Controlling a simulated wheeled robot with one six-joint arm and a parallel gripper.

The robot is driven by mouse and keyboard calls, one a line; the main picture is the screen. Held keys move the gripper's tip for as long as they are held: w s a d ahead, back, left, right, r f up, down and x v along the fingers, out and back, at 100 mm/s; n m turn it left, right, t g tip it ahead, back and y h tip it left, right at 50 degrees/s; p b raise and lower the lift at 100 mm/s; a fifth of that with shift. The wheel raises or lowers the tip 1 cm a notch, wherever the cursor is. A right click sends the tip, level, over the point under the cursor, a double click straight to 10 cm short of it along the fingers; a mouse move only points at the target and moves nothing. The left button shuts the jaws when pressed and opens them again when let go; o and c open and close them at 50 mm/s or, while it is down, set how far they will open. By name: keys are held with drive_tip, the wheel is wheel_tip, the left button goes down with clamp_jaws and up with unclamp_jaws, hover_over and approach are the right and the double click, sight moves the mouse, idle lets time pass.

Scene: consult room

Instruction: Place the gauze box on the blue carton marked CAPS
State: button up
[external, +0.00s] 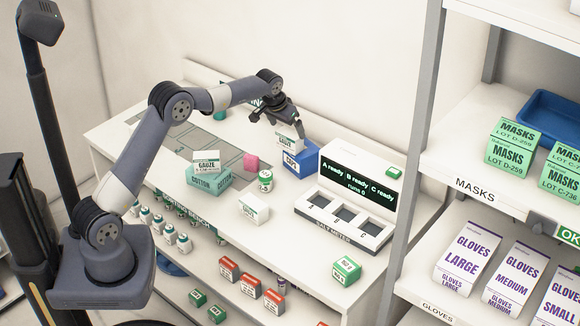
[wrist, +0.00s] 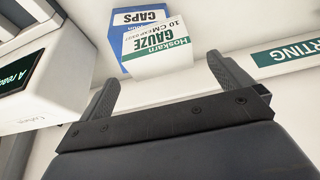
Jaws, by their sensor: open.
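The gauze box (wrist: 158,48), white with a green band, sits on the blue carton marked CAPS (wrist: 127,17); the gauze box also shows in the external view (external: 289,143), where it appears to rest on the top of the blue carton (external: 299,164). My gripper (external: 290,122) is just above the box. In the wrist view its two fingers are spread wide, the box lies beyond and between their tips, and neither finger touches it. The contact under the box is partly hidden.
The meter with a dark screen (external: 357,184) stands close right of the carton. Another gauze box (external: 207,161) lies on a teal cotton carton (external: 208,181).

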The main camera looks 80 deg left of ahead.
sight(291, 132)
drive_tip(key=v, duration=0.6)
drive_tip(key=shift+b, duration=0.4)
drive_tip(key=shift+f, duration=0.1)
drive_tip(key=p+x, duration=0.3)
drive_tip(key=x, duration=0.9)
drive_tip(key=shift+w+r, duration=0.1)
drive_tip(key=shift+r, duration=0.2)
drive_tip(key=shift+r+b, duration=0.35)
drive_tip(key=shift+r, duration=0.65)
drive_tip(key=shift+f, duration=0.1)
